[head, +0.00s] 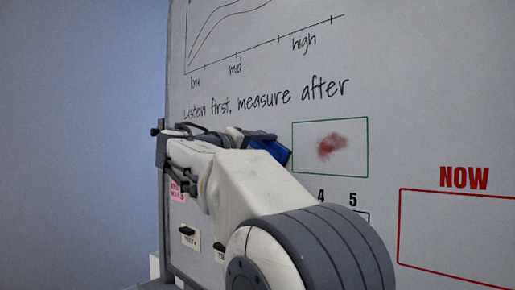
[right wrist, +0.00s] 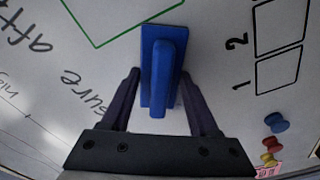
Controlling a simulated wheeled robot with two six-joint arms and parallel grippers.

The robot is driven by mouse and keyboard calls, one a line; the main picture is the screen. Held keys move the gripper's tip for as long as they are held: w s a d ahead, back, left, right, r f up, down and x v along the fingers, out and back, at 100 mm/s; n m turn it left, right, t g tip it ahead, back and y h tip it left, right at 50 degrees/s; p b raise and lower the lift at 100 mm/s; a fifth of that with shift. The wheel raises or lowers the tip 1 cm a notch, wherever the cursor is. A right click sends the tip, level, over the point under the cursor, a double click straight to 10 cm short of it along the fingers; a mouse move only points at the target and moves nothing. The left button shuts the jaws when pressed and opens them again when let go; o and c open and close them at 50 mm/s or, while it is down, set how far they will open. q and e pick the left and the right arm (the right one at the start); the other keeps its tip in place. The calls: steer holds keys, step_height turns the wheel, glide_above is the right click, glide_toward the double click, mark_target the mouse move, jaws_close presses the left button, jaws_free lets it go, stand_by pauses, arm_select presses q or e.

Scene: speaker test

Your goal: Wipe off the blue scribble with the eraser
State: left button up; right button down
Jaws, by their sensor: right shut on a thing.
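A blue eraser (head: 274,151) is held in my right gripper (head: 260,137), at the left edge of a green-outlined box (head: 368,150) on the whiteboard (head: 430,100). In the right wrist view the eraser (right wrist: 155,75) sits between the two dark fingers of the right gripper (right wrist: 161,85), its handle toward the camera. I cannot tell whether its face touches the board. A red smudge (head: 332,146) is inside the green box. I see no blue scribble; part of the board is hidden behind my arm. My left gripper is not in view.
A red-outlined box (head: 460,235) under "NOW" is at right. Black writing and a graph lie above. Coloured pins (right wrist: 274,123) and a pink note (right wrist: 270,171) stick to the board. Black items with labels (head: 189,234) are at lower left.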

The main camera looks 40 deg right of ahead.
steer(key=w+p, duration=0.3)
steer(key=w, duration=0.5)
steer(key=shift+a, duration=0.35)
steer(key=shift+w, duration=0.1)
stand_by(0.4)
steer(key=a+b, duration=0.1)
steer(key=a, duration=0.5)
steer(key=shift+s+b, duration=0.25)
steer(key=shift+b, duration=0.05)
steer(key=a, duration=0.3)
steer(key=shift+s, duration=0.15)
stand_by(0.7)
